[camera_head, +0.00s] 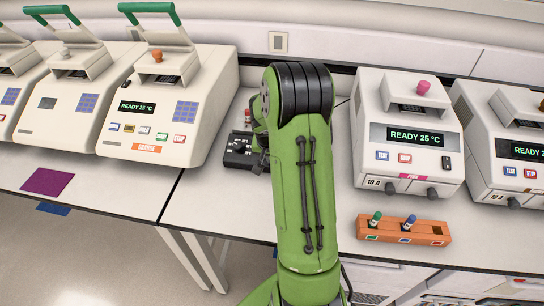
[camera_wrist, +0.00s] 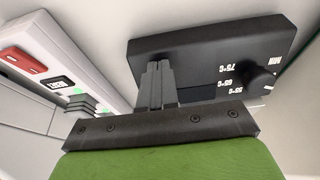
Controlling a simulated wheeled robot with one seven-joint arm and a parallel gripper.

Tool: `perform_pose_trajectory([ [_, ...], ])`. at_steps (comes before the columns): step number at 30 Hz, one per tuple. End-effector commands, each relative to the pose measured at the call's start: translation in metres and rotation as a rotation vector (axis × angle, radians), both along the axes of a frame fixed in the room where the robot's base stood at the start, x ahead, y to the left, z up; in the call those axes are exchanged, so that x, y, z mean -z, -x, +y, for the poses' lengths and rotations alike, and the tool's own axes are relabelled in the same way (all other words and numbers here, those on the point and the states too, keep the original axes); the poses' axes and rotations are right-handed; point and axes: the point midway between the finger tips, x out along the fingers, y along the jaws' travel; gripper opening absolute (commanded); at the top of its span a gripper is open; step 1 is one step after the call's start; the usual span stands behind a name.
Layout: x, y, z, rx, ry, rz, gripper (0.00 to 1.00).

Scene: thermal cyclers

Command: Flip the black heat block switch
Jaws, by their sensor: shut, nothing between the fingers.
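The black heat block (camera_head: 240,150) lies on the bench between the two groups of machines, partly hidden by my green arm. It fills the upper right of the wrist view (camera_wrist: 215,48), with temperature marks and a dark round knob (camera_wrist: 259,79) at its right end. My gripper (camera_wrist: 157,68) is shut and empty, its fingertips in front of the block's left part. I cannot tell whether they touch it. In the wrist view a white strip (camera_wrist: 62,45) left of the block carries a red switch (camera_wrist: 22,60) and a black part with a white label (camera_wrist: 60,83). I cannot make out a switch on the block itself.
White cyclers with raised green-handled lids (camera_head: 160,125) stand left. More cyclers (camera_head: 405,140) stand right. An orange rack (camera_head: 404,230) with capped tubes sits at the right bench's front. A purple mat (camera_head: 47,181) lies left. Bare bench shows left of my arm (camera_head: 205,205).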

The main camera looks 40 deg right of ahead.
Motion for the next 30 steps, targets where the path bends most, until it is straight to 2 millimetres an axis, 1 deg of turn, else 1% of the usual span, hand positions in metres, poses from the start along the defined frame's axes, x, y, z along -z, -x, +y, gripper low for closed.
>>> perform_pose_trajectory([
  [1, 0.013, 0.008, 0.006, -0.001, -0.027, 0.033, 0.0],
  [6, 0.016, 0.008, 0.006, -0.001, -0.027, 0.033, 0.0],
  [11, 0.013, 0.006, 0.004, -0.001, -0.026, 0.032, 0.0],
  [18, 0.007, -0.001, -0.005, -0.003, -0.022, 0.032, 0.0],
  [27, 0.005, -0.003, -0.009, 0.0, -0.014, 0.024, 0.0],
  [30, -0.003, -0.004, -0.009, 0.0, -0.011, 0.022, 0.0],
])
